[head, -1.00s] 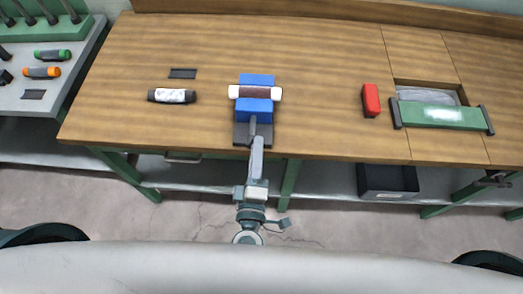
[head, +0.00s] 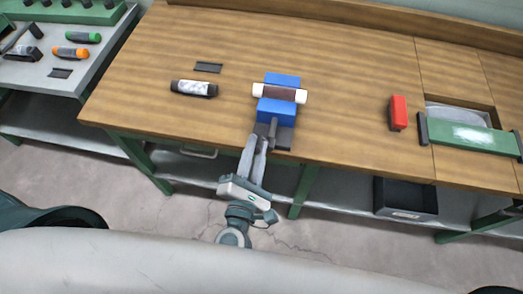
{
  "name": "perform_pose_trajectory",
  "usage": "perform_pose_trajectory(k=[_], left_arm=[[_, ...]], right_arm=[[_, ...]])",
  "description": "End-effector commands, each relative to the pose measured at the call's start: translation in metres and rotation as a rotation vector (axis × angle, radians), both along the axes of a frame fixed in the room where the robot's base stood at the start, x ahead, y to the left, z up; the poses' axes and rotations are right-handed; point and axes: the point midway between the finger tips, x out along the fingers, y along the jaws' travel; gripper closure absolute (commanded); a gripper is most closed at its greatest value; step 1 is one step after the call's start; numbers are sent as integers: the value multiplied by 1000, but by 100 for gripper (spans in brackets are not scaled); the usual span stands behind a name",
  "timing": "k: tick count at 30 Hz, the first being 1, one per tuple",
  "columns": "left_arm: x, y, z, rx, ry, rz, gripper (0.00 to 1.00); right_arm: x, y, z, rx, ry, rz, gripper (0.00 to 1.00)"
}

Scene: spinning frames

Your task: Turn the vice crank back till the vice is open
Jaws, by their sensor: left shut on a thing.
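The vice (head: 277,112) has two blue jaws and a dark base, and sits at the front edge of the wooden bench. A dark brown piece with white ends (head: 281,93) lies between the jaws. The vice crank (head: 274,127) is at the front of the vice, largely hidden by the gripper. My left gripper (head: 264,137) reaches up from below, tilted, and its fingers are shut on the crank at the bench edge. My right gripper is out of view.
A black and white cylinder (head: 194,88) and a small dark plate (head: 208,67) lie left of the vice. A red block (head: 398,113) and a green-barred fixture (head: 470,136) are at the right. A tool tray (head: 60,75) stands at far left.

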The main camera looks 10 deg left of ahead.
Motion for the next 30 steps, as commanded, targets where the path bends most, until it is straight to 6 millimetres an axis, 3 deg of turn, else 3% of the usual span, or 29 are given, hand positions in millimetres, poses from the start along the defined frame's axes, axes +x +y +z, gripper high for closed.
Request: perform_pose_trajectory(k=[18, 30], left_arm=[[3, 25, -24, -577, -11, 6, 100], [3, 29, -34, -806, -10, 5, 100]], right_arm=[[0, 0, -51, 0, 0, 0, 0], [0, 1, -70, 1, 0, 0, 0]])
